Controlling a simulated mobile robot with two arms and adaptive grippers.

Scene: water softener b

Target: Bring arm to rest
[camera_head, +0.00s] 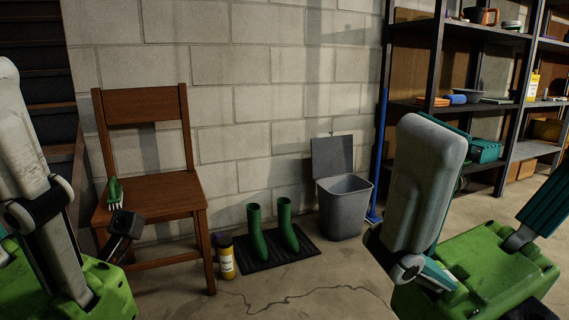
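My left arm (40,190) comes in at the left edge, with a pale link and a black joint. It hangs in front of a green boxy shape at the bottom left. My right arm (425,190) stands at the right centre, its grey link running down to a black joint. I cannot make out the fingers of either gripper. A dark block-ended object (125,224) shows in front of the wooden chair (160,197); I cannot tell whether it rests on anything. A green-handled hand fork (114,192) is at the chair's seat.
Green boots (257,232) stand on a black mat (268,257). A yellow-labelled bottle (226,262) stands beside the chair. A grey bin (342,208) stands by the wall. A loaded shelf rack (475,108) fills the right. Floor (300,303) in the middle foreground is clear.

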